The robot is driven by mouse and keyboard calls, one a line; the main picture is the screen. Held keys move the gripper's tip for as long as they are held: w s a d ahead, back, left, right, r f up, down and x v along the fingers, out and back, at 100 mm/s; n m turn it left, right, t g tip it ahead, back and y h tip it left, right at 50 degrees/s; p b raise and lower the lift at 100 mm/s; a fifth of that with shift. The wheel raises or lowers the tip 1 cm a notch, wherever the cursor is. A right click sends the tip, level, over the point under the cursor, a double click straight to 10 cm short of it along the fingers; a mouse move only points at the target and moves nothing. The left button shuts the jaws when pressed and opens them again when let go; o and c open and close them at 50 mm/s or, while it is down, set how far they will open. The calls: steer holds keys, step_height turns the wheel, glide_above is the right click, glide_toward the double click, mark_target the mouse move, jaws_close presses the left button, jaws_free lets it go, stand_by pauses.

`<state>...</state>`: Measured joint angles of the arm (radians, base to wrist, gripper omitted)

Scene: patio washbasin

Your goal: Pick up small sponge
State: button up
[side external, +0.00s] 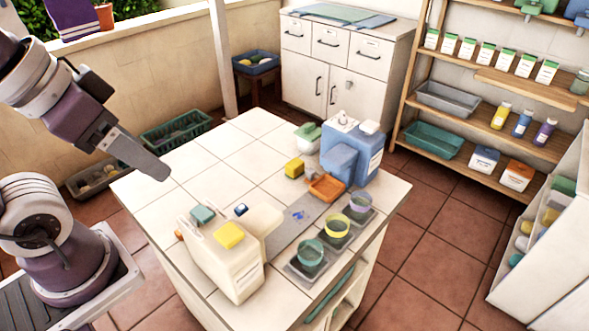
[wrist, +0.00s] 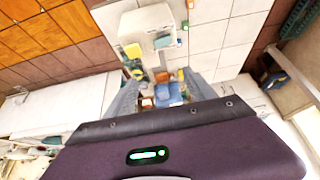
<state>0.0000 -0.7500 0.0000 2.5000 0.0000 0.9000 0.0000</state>
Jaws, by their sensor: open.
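Several small blocks look like sponges, and I cannot tell which is the small sponge. A yellow block (side external: 229,235) and a teal block (side external: 203,214) lie on top of the cream container (side external: 225,265). Another yellow block (side external: 294,168) sits on the tiled counter beside the blue container (side external: 350,150). A small dark blue-and-white item (side external: 241,209) is near the cream container. My gripper (side external: 158,172) is open and empty above the counter's left edge, apart from all of these. The wrist view shows its fingers (wrist: 165,88) spread, with the counter objects small and blurred beyond.
An orange tray (side external: 327,187) and several coloured cups, including a yellow-rimmed one (side external: 337,226), stand on the counter's right side. The counter's left and back tiles (side external: 220,140) are clear. A green crate (side external: 178,131) is on the floor behind; shelves (side external: 500,120) stand at right.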

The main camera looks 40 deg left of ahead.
steer(key=shift+o, duration=0.2)
steer(key=n+g, duration=0.6)
steer(key=n, duration=1.2)
glide_above(297, 164)
step_height(297, 164, down, 26)
steer(key=shift+d+r, duration=0.1)
steer(key=shift+r, duration=0.15)
step_height(297, 164, down, 7)
steer(key=shift+r, duration=0.1)
steer(key=c, duration=1.4)
